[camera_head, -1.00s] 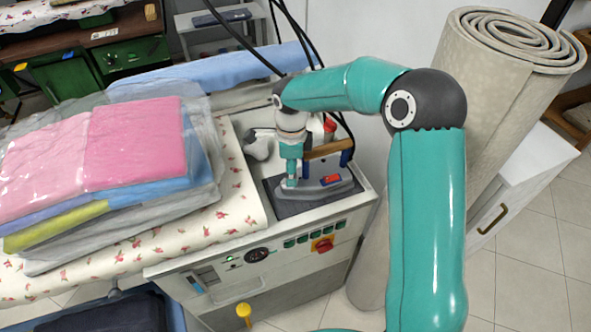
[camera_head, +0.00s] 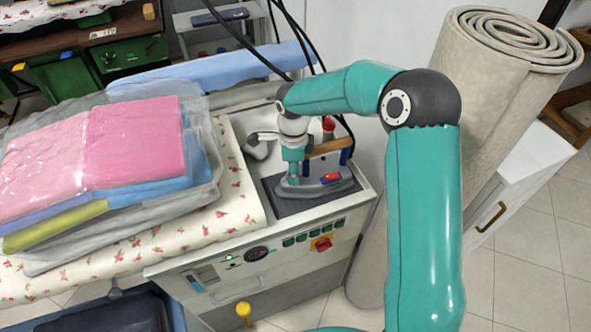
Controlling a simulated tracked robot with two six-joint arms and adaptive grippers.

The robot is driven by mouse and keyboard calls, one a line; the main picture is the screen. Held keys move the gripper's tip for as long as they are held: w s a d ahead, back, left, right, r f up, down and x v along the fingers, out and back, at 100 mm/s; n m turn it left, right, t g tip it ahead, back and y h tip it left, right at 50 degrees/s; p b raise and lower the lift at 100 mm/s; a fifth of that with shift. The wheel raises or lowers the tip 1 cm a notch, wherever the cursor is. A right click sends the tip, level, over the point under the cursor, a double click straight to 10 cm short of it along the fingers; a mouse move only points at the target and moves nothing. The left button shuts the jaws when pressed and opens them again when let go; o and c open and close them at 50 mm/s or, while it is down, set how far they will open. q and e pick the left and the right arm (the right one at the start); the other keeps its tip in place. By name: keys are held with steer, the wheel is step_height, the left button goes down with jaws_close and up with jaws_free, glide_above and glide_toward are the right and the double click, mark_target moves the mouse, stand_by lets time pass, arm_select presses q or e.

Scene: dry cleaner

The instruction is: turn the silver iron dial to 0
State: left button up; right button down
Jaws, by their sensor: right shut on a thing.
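The silver iron (camera_head: 317,188) stands on a dark pad on the ironing station, with a wooden handle (camera_head: 329,146) above its body. My right gripper (camera_head: 293,177) reaches down over the iron's left part, beside the handle. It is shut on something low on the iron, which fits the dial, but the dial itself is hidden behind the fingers. My left gripper is not in view.
Bagged pink and blue laundry (camera_head: 130,150) covers the flowered board (camera_head: 215,222) at left. The station's front panel (camera_head: 265,258) has a gauge, green switches and a red knob. Dark cables hang behind the iron. A rolled carpet (camera_head: 470,130) stands at right.

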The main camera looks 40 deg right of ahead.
steer(key=shift+a+f, duration=0.1)
steer(key=shift+a, duration=0.25)
steer(key=shift+a+n+b, duration=0.15)
steer(key=shift+n+b, duration=0.2)
steer(key=shift+n, duration=0.25)
steer(key=n+b, duration=0.1)
steer(key=n, duration=0.1)
steer(key=shift+n, duration=0.4)
steer(key=n+b, duration=0.1)
steer(key=n, duration=0.4)
steer(key=shift+n, duration=0.3)
steer(key=c, duration=0.8)
jaws_free()
steer(key=shift+s, duration=0.1)
